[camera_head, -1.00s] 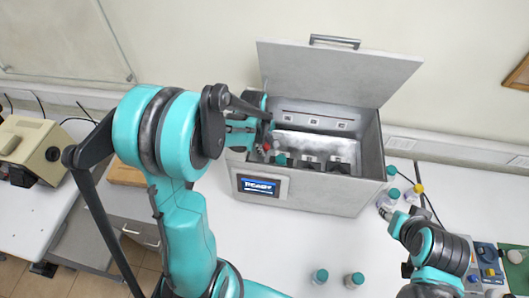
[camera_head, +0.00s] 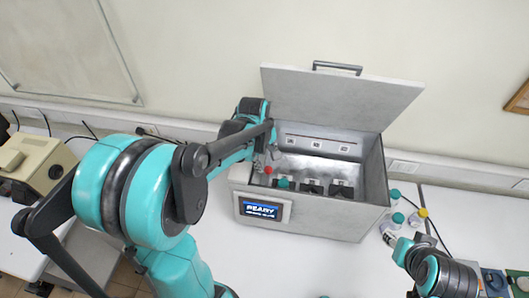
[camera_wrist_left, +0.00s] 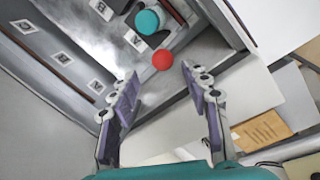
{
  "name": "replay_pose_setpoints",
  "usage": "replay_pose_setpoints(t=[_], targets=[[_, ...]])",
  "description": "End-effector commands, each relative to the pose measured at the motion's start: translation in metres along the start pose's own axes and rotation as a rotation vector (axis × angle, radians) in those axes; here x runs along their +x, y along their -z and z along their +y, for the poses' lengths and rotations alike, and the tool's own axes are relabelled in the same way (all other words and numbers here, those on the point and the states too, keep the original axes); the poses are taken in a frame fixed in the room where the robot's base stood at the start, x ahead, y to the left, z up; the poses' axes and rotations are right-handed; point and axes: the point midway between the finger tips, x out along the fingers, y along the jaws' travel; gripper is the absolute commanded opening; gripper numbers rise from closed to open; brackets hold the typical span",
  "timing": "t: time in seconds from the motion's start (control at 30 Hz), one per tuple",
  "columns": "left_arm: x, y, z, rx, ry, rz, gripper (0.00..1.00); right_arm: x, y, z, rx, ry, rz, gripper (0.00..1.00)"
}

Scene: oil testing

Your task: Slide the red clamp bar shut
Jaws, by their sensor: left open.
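The red clamp part shows as a small red ball (camera_head: 268,169) at the left end inside the open grey test box (camera_head: 310,222). In the left wrist view the red ball (camera_wrist_left: 162,59) lies just beyond and between my fingertips, apart from them. The bar it belongs to is not clear. My left gripper (camera_head: 262,160) is open and empty at the box's left side, fingers pointing towards the ball. A teal-capped vial (camera_wrist_left: 148,21) stands beside the ball in the wrist view. My right gripper (camera_head: 391,240) is at the lower right, small, its jaws unclear.
The box lid (camera_head: 340,98) stands open at the back. A row of dark holders (camera_head: 312,187) sits inside, and a READY display (camera_head: 262,210) is on the front. Several capped bottles (camera_head: 397,219) stand right of the box. The white table in front is largely clear.

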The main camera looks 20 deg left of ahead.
Motion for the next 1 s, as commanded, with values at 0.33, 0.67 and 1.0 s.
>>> replay_pose_setpoints(t=[0.33, 0.67, 1.0], targets=[[-0.052, 0.001, 0.001, 0.0, 0.0, 0.0, 0.47, 0.0, 0.0, 0.0, 0.0, 0.0, 0.0, 0.4], [-0.056, 0.001, 0.001, 0.0, 0.0, 0.0, 0.47, 0.0, 0.0, 0.0, 0.0, 0.0, 0.0, 0.4], [-0.056, 0.001, 0.001, 0.0, 0.0, 0.0, 0.47, 0.0, 0.0, 0.0, 0.0, 0.0, 0.0, 0.4]])
